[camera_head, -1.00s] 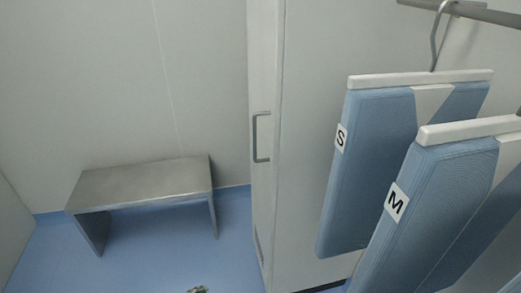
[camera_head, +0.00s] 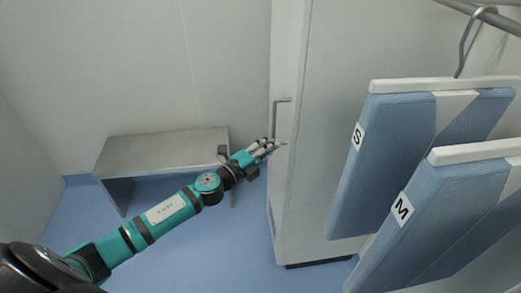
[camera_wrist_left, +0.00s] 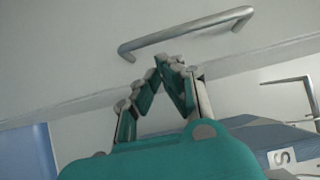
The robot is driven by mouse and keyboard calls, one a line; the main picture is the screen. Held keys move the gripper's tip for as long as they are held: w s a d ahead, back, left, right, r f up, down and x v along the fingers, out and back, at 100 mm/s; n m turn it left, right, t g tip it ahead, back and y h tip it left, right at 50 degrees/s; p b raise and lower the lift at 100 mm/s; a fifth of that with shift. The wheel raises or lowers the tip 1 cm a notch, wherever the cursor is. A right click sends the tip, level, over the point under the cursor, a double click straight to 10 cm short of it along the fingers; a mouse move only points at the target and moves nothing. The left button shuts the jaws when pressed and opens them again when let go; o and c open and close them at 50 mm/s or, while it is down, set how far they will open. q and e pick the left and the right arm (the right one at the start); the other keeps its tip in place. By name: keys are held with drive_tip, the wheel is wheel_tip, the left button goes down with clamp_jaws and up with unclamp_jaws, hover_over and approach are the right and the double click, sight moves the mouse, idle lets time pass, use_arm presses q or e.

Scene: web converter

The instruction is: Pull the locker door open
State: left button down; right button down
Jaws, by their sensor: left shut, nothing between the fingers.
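The locker (camera_head: 335,180) is a tall pale cabinet in the middle of the head view. Its narrow door (camera_head: 288,55) faces left and looks shut. A grey bar handle (camera_head: 275,120) stands upright on the door; in the left wrist view the handle (camera_wrist_left: 187,34) runs across the top. My left gripper (camera_head: 276,147) is at the lower part of the handle in the head view. In the left wrist view its fingertips (camera_wrist_left: 167,62) are together, just below the handle, with nothing between them. They look apart from the bar. My right gripper is not in view.
A grey metal bench (camera_head: 165,148) stands against the wall behind my left arm. Blue garments on hangers, labelled S (camera_head: 357,137) and M (camera_head: 402,207), hang from a rail (camera_head: 490,15) at the right.

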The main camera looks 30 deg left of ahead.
sight(289, 134)
use_arm(q)
drive_tip(key=shift+x, duration=1.9)
drive_tip(key=shift+f, duration=0.1)
